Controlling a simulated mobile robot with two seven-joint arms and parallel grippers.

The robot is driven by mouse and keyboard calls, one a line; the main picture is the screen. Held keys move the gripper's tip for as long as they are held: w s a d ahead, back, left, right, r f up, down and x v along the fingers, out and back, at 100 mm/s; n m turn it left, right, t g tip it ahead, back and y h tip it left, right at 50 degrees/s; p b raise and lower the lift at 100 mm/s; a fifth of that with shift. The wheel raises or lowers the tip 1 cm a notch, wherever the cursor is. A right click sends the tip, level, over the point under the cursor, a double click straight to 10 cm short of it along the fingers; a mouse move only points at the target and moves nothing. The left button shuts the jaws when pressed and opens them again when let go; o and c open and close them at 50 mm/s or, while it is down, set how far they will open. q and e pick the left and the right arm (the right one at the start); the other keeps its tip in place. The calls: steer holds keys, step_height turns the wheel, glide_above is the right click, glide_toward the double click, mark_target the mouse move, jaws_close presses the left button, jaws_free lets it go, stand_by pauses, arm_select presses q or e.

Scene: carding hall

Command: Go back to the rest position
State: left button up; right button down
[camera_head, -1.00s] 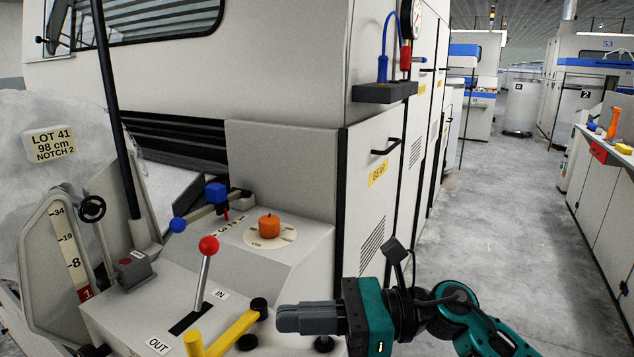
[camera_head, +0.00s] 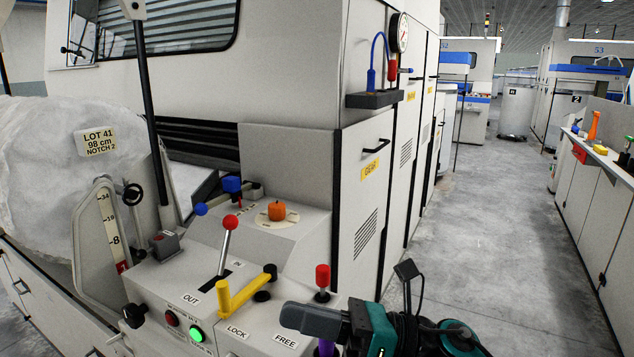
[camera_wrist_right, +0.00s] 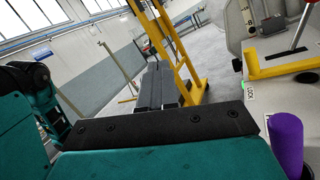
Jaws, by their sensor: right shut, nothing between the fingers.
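My right gripper (camera_head: 290,316) is in the lower middle of the head view, its dark fingers shut and empty, pointing left. It hangs in front of the machine's control console, beside the yellow handle (camera_head: 243,289) and the FREE label; whether it touches the console cannot be told. In the right wrist view the closed dark fingers (camera_wrist_right: 160,86) point away, with a yellow frame behind them. My left gripper is not in view.
The console carries a red-ball lever (camera_head: 229,236), an orange knob (camera_head: 277,210), a lit green button (camera_head: 196,334) and a red-topped post (camera_head: 322,276). A purple cylinder (camera_wrist_right: 286,142) is close to the hand. A bench (camera_head: 590,148) stands right; the aisle floor (camera_head: 480,230) is clear.

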steer(key=w+d+f+m+t+h+p, duration=0.1)
steer(key=d+f+m+t+h, duration=0.55)
steer(key=m, duration=0.85)
steer(key=w+d+f+m+t+h+p, duration=0.1)
steer(key=w+d+f+m+t+h, duration=0.2)
steer(key=m+t, duration=0.85)
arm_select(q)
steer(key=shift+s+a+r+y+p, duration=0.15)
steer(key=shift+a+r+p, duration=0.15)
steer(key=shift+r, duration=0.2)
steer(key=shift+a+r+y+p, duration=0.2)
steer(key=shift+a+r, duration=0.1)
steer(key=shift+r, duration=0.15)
arm_select(e)
steer(key=s+d+f+m+g+h, duration=0.4)
steer(key=s+f+m, duration=0.3)
steer(key=f+m, duration=0.2)
steer(key=s+d+f+m+g+h, duration=0.4)
steer(key=s+f+m, duration=0.4)
steer(key=f+m, duration=0.2)
steer(key=shift+s+d+m+g+h, duration=0.15)
steer(key=shift+d+m+g+h, duration=0.2)
steer(key=shift+d+g, duration=0.45)
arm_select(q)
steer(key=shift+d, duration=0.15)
arm_select(e)
steer(key=shift+d, duration=0.1)
